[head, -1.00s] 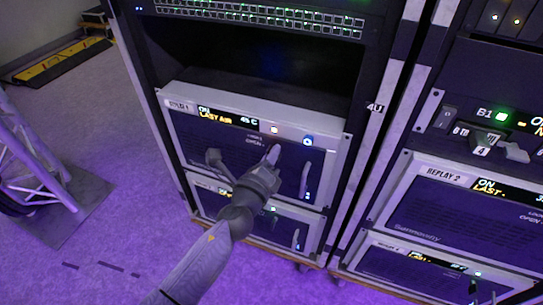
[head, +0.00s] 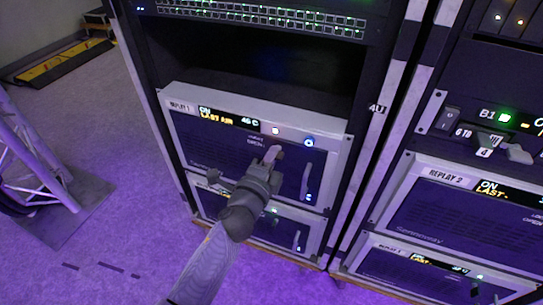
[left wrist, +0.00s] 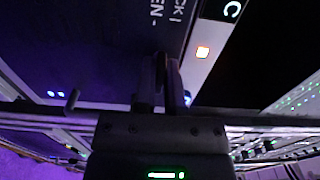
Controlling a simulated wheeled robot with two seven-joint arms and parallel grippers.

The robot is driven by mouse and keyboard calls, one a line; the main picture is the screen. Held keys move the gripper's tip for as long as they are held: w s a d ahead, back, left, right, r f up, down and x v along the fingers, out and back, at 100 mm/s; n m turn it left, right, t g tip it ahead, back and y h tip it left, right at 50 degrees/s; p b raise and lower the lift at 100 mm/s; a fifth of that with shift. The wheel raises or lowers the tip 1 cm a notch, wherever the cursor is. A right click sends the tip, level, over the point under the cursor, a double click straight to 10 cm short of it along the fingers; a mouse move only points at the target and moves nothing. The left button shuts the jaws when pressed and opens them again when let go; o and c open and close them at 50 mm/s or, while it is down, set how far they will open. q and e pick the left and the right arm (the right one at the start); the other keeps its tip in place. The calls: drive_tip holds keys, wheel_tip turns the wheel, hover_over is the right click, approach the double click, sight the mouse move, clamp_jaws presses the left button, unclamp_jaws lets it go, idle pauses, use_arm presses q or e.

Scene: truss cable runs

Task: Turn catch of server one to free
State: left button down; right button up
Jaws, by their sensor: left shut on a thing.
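Server one is the unit labelled REPLAY 1 (head: 235,145), in the middle rack with a dark front and a pale frame. Its lit strip reads ON and LAST AIR. My left gripper (head: 271,155) is at the upper middle of this front, below an orange light. In the left wrist view its two fingers (left wrist: 161,82) are close together, shut on the small catch (left wrist: 161,63) beside the printed LOCK and OPEN marks. The fingers hide most of the catch, so its exact angle cannot be told. My right gripper is not in view.
A vertical handle (head: 306,182) stands on the right of the front. Another unit (head: 285,228) sits below, and an empty dark bay (head: 265,65) is above. A second rack with REPLAY 2 (head: 445,205) is at right. A truss foot (head: 65,215) stands on the floor at left.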

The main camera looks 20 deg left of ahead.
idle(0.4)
use_arm(q)
drive_tip(key=c, duration=0.7)
unclamp_jaws()
drive_tip(key=s+p, duration=0.2)
drive_tip(key=s, duration=0.8)
drive_tip(key=shift+a, duration=0.2)
drive_tip(key=shift+f, duration=0.1)
